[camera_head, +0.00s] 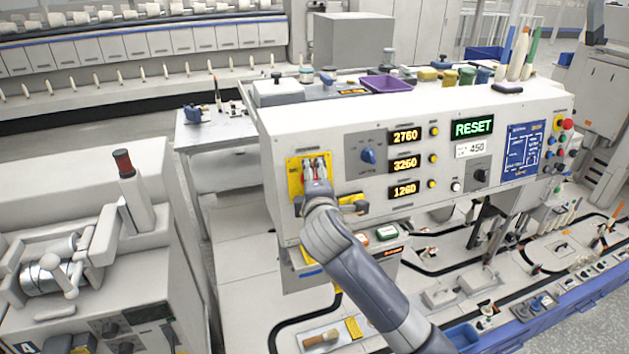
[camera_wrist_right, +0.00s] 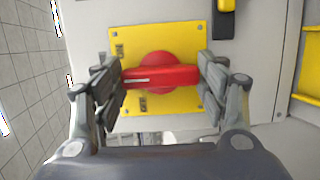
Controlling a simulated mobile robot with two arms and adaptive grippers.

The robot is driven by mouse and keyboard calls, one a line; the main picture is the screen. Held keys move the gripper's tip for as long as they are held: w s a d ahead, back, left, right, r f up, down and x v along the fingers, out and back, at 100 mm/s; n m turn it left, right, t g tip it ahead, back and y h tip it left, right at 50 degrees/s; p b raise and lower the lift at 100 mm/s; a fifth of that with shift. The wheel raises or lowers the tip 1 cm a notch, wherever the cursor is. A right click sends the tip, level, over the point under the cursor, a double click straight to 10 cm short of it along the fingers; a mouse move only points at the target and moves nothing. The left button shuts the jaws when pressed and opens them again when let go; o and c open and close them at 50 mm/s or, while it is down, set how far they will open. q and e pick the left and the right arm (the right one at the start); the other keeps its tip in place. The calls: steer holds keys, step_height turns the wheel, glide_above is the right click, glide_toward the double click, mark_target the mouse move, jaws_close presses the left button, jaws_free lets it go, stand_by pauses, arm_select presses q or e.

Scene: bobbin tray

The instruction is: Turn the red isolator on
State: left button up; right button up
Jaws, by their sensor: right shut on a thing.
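The red isolator (camera_wrist_right: 158,76) is a red rotary handle on a yellow plate (camera_wrist_right: 127,47). In the right wrist view its bar lies across the picture, nearly level, with a pale line along it. My right gripper (camera_wrist_right: 160,77) is shut on the handle, with one finger pad at each end of the bar. In the head view the right gripper (camera_head: 316,178) is at the yellow plate (camera_head: 293,176) at the left end of the white control panel, and its fingers hide most of the handle. My left gripper is not in view.
A black and yellow part (camera_head: 353,204) sits just right of my right gripper. A purple tray (camera_head: 387,84) and several bobbins stand on top of the panel.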

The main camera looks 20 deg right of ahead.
stand_by(0.4)
steer(key=o, duration=1)
steer(key=shift+o, duration=0.2)
steer(key=v, duration=1.2)
steer(key=shift+f, duration=0.1)
